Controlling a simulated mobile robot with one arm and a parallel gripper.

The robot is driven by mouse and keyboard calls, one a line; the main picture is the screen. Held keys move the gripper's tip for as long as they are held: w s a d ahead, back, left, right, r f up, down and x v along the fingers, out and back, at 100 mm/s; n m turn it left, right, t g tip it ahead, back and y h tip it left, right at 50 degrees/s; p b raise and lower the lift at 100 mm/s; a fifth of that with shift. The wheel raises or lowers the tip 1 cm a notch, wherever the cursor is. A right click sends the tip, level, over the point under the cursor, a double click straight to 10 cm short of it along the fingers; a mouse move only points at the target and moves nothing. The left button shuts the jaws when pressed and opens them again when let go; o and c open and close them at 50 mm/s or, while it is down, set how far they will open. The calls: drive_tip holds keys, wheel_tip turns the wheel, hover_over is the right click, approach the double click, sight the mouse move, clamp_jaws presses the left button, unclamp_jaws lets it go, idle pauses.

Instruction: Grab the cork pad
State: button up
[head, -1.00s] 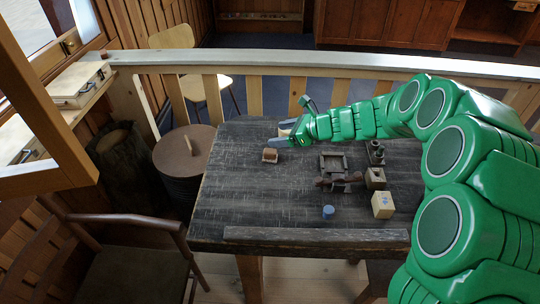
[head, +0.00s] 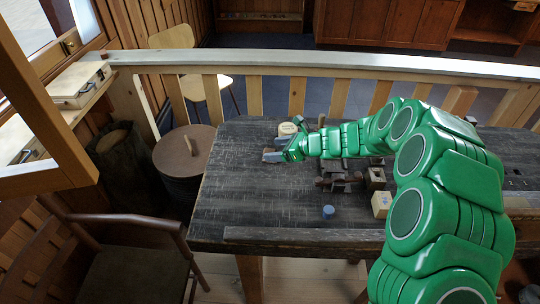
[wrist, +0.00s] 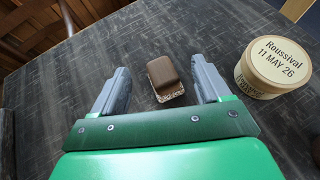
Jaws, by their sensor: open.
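In the wrist view a brown block (wrist: 162,71) sits on a thin speckled layer that looks like the cork pad (wrist: 172,97). Only the pad's near edge and a narrow rim show; the block covers the rest. My gripper (wrist: 160,68) is open, with one grey finger on each side of the block and pad and visible gaps on both sides. Nothing is held. In the head view my gripper (head: 270,156) is low over the left part of the dark table, and the block and pad cannot be made out there.
A round labelled box (wrist: 273,68) stands just right of the right finger; it also shows behind my gripper in the head view (head: 287,129). A blue cylinder (head: 328,211), a pale cube (head: 381,204) and dark wooden pieces lie nearer and right. The table's left part is clear.

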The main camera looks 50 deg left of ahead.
sight(270, 151)
drive_tip(key=shift+f+x, duration=0.3)
drive_tip(key=shift+x, duration=1.45)
drive_tip(key=shift+w+d, duration=0.1)
drive_tip(key=shift+d, duration=0.1)
drive_tip(key=c, duration=1.2)
drive_tip(key=shift+c, duration=0.2)
drive_tip(key=shift+r, duration=0.1)
